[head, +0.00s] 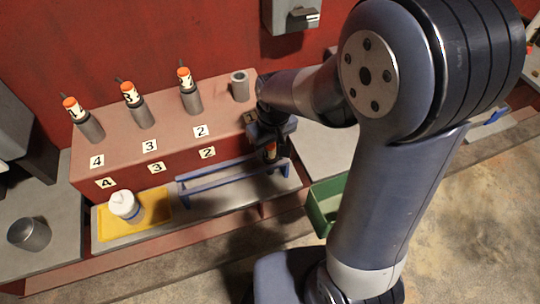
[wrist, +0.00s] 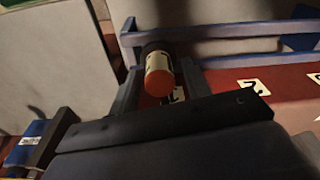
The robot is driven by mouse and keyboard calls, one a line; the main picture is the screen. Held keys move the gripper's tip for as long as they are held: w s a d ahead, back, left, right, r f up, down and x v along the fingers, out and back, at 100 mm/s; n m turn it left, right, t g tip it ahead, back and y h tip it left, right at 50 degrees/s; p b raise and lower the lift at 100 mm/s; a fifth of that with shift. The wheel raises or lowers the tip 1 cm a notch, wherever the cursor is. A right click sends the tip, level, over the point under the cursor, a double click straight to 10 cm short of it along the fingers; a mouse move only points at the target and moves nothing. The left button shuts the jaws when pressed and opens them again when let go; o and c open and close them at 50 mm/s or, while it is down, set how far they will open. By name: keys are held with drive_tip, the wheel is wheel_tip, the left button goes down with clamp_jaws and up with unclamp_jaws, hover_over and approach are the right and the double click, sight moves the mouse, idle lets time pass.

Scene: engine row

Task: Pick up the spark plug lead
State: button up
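The spark plug lead with an orange end, a white numbered band and a dark boot (wrist: 158,75) lies between the two fingers of my gripper (wrist: 160,80) in the wrist view. Its orange end faces the camera. In the head view the lead (head: 270,151) shows just below my gripper (head: 272,138), at the right end of the blue rack (head: 230,174). The fingers are close on both sides of the boot; whether they press on it is not clear. Part of the lead is hidden by my gripper.
Three similar leads stand on the red block (head: 120,165) by labels 4, 3 and 2. A bare grey tube (head: 240,86) stands at the right. A white-lidded container (head: 124,205) sits on a yellow tray (head: 158,205). A green bin (head: 318,210) stands front right.

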drive_tip(key=c, duration=0.9)
drive_tip(key=shift+r, duration=0.15)
